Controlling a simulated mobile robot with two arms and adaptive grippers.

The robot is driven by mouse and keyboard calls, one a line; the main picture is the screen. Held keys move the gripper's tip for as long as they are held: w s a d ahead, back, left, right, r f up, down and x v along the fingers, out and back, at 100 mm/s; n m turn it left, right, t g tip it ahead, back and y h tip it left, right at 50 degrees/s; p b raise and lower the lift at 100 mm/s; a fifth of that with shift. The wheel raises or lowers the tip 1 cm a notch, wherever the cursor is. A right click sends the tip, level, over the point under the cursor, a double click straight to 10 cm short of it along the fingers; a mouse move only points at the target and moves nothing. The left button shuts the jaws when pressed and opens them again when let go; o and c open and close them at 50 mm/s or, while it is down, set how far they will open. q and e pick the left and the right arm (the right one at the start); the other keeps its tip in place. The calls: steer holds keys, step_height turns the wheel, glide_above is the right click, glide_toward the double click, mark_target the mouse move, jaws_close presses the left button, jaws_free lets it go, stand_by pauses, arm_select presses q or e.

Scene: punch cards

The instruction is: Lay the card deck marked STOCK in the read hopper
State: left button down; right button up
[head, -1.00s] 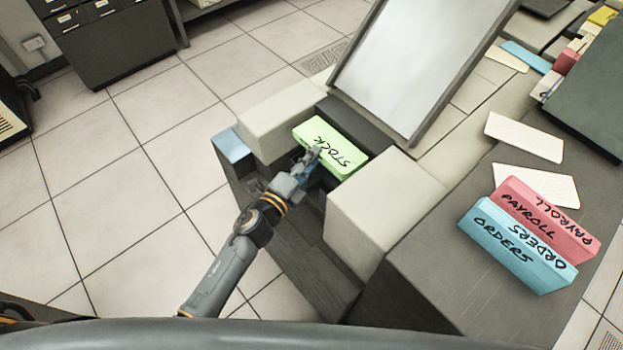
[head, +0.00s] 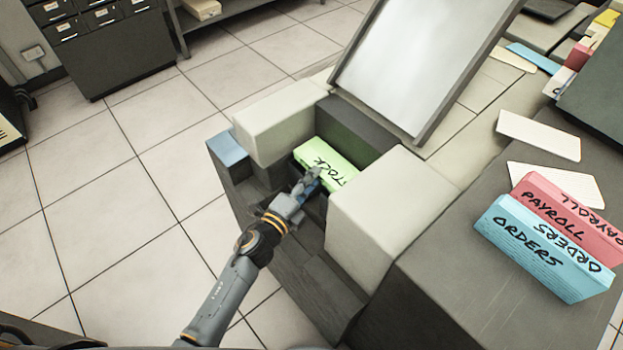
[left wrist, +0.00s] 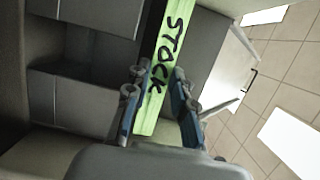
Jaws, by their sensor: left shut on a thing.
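The green card deck marked STOCK (head: 327,160) sits low in the dark recess of the read hopper (head: 362,129), between two pale blocks. My left gripper (head: 311,182) is shut on the near side of the deck. In the left wrist view the deck (left wrist: 172,60) runs between the two blue fingers of my left gripper (left wrist: 158,108), one on each side. Whether the deck touches the hopper floor cannot be seen. My right gripper is not in view.
A pale block (head: 280,120) stands left of the recess and a larger one (head: 388,205) stands right. A slanted panel (head: 415,65) rises behind. Blue ORDERS (head: 540,250) and pink PAYROLL (head: 568,215) decks and white cards (head: 540,135) lie on the right surface.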

arm_select(q)
step_height(320, 180, down, 7)
steer(key=b, duration=0.6)
stand_by(0.3)
steer(key=shift+r, duration=0.1)
steer(key=c, duration=1.1)
jaws_free()
steer(key=shift+o, duration=0.2)
steer(key=v, duration=1.2)
